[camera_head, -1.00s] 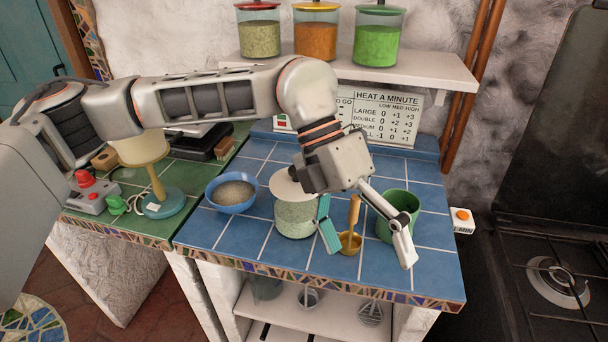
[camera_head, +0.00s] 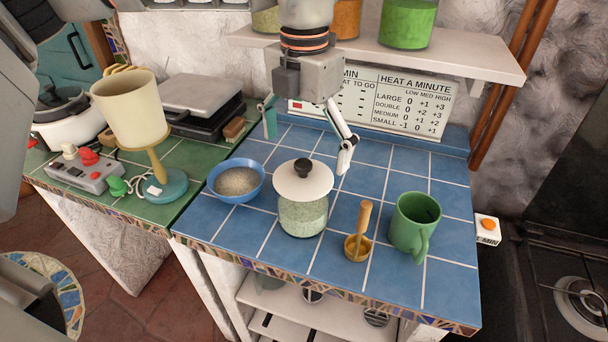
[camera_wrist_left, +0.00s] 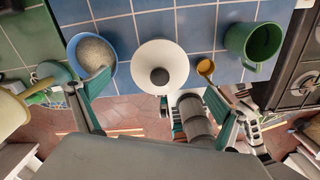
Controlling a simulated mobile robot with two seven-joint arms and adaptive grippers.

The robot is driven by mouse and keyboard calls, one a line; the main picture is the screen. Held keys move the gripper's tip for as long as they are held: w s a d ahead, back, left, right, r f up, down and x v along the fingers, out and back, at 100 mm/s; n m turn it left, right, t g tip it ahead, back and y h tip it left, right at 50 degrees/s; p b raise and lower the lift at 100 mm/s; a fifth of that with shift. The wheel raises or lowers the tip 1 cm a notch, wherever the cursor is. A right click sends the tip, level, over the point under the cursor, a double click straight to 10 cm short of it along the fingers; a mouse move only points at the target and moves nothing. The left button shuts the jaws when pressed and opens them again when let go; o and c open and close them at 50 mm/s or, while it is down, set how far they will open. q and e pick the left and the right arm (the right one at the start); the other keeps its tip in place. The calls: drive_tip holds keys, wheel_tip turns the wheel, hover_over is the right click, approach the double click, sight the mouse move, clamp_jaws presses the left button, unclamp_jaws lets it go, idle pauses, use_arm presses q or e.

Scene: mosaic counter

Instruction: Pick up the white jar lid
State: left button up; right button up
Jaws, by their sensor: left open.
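The white jar lid (camera_head: 318,186) is a round disc with a black knob. It sits on a glass jar (camera_head: 302,218) of pale green grains on the blue tiles. In the left wrist view the lid (camera_wrist_left: 160,50) is seen from above, and it hides most of the jar. My left gripper (camera_head: 308,140) is open and empty, with its fingers spread. In the head view it appears above and behind the lid, apart from it. In the left wrist view its fingertips (camera_wrist_left: 155,92) lie to either side of the lid's near edge. My right gripper is not in view.
A blue bowl of grain (camera_head: 237,182) stands left of the jar. A small yellow cup with a wooden handle (camera_head: 357,246) and a green mug (camera_head: 413,225) stand right. A shelf (camera_head: 470,62) overhangs behind. Free tiles lie at the front.

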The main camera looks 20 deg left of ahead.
sight(303, 163)
use_arm(q)
wheel_tip(303, 163, down, 4)
drive_tip(key=shift+s+f, duration=0.15)
drive_tip(key=shift+f, duration=0.05)
drive_tip(key=shift+c, duration=0.5)
